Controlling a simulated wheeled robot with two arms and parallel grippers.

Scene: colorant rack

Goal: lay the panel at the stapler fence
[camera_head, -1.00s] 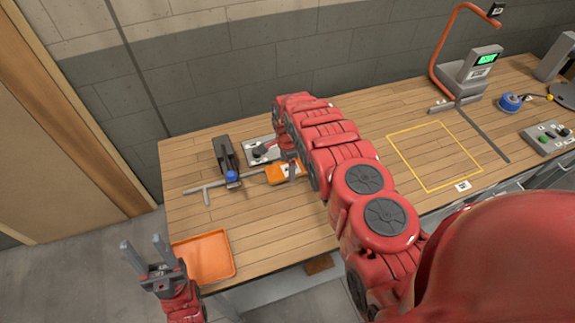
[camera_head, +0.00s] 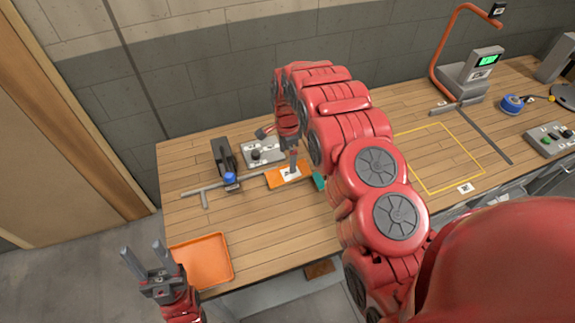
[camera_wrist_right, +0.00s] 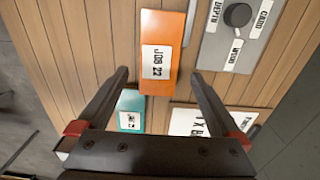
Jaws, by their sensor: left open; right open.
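An orange panel (camera_head: 275,179) with a white label lies flat on the bench; in the right wrist view the panel (camera_wrist_right: 160,30) reads "JOB 22". The black stapler (camera_head: 223,155) with a blue knob stands to its left. The grey fence (camera_head: 246,183) runs in front of the stapler, its right end near the panel; I cannot tell whether they touch. My right gripper (camera_wrist_right: 160,73) is open above the panel, the panel's near end showing between its fingers; my forearm partly hides the area in the head view. My left gripper (camera_head: 143,258) is open and empty beside the bench.
A teal panel (camera_wrist_right: 130,108) lies beside the orange one. A grey dial plate (camera_head: 264,152) sits behind it. An orange tray (camera_head: 203,262) is at the front left corner. A yellow outlined area (camera_head: 440,185) is bare at right, near a scale (camera_head: 470,78).

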